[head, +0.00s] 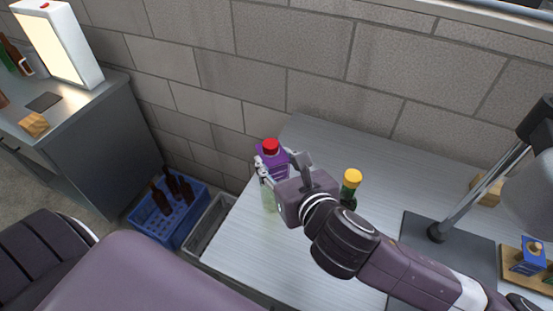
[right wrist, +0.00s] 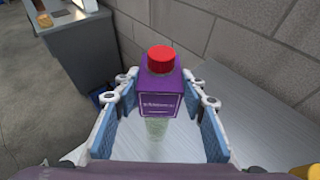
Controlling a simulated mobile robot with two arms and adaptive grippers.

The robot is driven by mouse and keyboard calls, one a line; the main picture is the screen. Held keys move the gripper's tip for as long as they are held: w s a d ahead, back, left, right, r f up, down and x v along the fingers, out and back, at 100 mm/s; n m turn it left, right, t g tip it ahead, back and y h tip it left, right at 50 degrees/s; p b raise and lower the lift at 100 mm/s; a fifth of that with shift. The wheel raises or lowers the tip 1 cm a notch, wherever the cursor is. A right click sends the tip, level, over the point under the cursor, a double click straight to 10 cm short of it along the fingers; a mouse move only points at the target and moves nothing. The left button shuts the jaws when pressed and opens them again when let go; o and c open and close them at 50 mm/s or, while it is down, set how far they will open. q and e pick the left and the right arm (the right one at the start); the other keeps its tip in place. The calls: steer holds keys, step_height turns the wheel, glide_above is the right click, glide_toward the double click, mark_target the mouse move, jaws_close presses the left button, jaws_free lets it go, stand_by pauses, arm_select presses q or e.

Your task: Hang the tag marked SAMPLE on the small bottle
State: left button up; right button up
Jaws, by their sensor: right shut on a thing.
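A purple tag (right wrist: 158,95) with a thin white frame and a line of small print, too small to read, is at a clear glass bottle with a red cap (right wrist: 161,58). The cap shows just above the tag, and the pale bottle body (right wrist: 156,128) below it. They also show in the head view, as a red cap (head: 270,146), purple tag (head: 274,163) and pale bottle body (head: 268,198) on the grey table. My right gripper (right wrist: 158,108) is shut on the tag, one finger at each side. Whether the tag hangs free on the neck is hidden. My left gripper is out of view.
A green bottle with a yellow cap (head: 351,178) stands right of my right gripper. A lamp stand (head: 438,232), wooden block (head: 487,191) and blue box (head: 528,256) are farther right. A blue crate (head: 186,229) with brown bottles and a grey bin (head: 204,233) stand left of the table.

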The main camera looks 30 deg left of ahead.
steer(key=shift+f, duration=0.15)
steer(key=shift+f, duration=0.25)
steer(key=o, duration=0.7)
steer(key=shift+s+d+r, duration=0.1)
steer(key=shift+d, duration=0.05)
stand_by(0.4)
steer(key=shift+p+v, duration=0.9)
steer(key=shift+v, duration=0.3)
steer(key=shift+p+v, duration=1.45)
steer(key=shift+v, duration=1.2)
